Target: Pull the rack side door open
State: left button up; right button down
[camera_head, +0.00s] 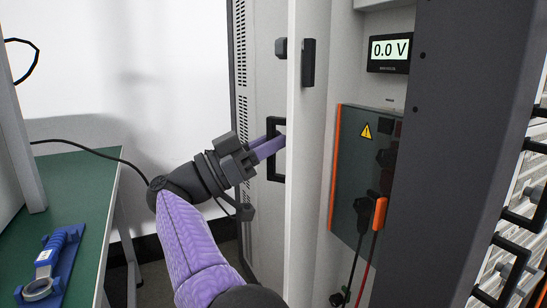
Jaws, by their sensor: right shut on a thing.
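The rack side door (262,215) is the tall light grey panel left of the rack's front, with vent slots along its left edge. A black rectangular handle (271,171) is fixed on it. My right gripper (275,146) reaches in from the lower left, its purple fingers shut on the handle and hiding part of it. The fingertips are partly hidden by the pale vertical edge beside them. I cannot tell whether the door stands ajar. My left gripper is out of view.
A green bench (85,185) stands at the left, with a blue holder (62,255) and a black cable. On the rack are a display (389,52) reading 0.0 V and an orange-edged box (365,165) with hanging leads. Open floor lies between bench and rack.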

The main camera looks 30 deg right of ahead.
jog(key=shift+w, duration=0.1)
dwell(0.3)
jog(key=c, duration=0.6)
grip_release()
